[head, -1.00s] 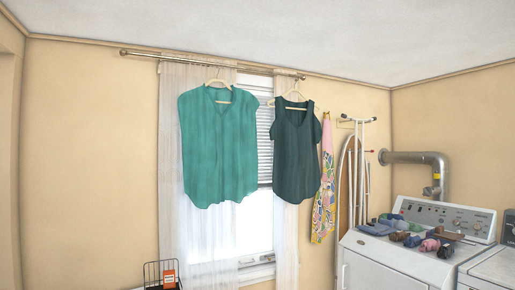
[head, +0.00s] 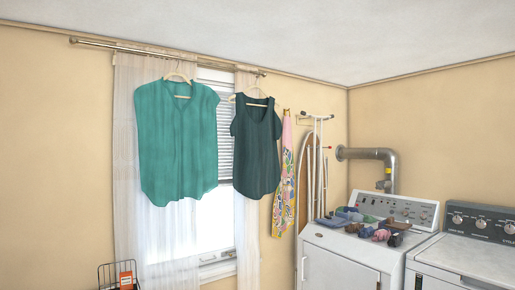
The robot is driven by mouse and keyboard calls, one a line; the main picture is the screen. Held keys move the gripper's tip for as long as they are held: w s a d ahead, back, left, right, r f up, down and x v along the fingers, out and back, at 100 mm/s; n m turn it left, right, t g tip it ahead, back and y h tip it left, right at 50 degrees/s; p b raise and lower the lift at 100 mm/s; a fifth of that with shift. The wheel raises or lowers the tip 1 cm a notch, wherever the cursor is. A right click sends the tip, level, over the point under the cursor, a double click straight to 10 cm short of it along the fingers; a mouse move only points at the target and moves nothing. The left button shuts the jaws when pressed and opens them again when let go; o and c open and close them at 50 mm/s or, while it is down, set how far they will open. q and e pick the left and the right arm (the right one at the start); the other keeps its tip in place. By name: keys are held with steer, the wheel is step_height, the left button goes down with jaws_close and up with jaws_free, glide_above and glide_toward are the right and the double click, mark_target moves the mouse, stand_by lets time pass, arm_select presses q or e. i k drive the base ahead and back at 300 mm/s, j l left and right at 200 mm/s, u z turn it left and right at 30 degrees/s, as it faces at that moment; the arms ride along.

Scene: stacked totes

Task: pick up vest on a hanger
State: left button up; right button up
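Two sleeveless tops hang on hangers from the curtain rod (head: 165,56) in front of the window. The left one is a teal vest (head: 178,140), wide and button-fronted, on a light hanger (head: 177,77). The right one is a dark green top (head: 256,148) with a scooped neck and cut-out shoulders, on another light hanger (head: 255,94). I cannot tell which of them the task calls the vest. Neither of my grippers shows in the head view.
A white washer (head: 340,262) with rolled socks (head: 381,235) on top and a second machine (head: 470,260) stand at right. An ironing board (head: 306,185) and patterned cloth (head: 284,190) hang by the corner. A wire basket (head: 108,276) is at the bottom left.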

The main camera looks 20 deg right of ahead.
mark_target(256, 127)
steer(key=i+l+u, duration=0.15)
steer(key=i+l, duration=0.6)
steer(key=i, duration=0.05)
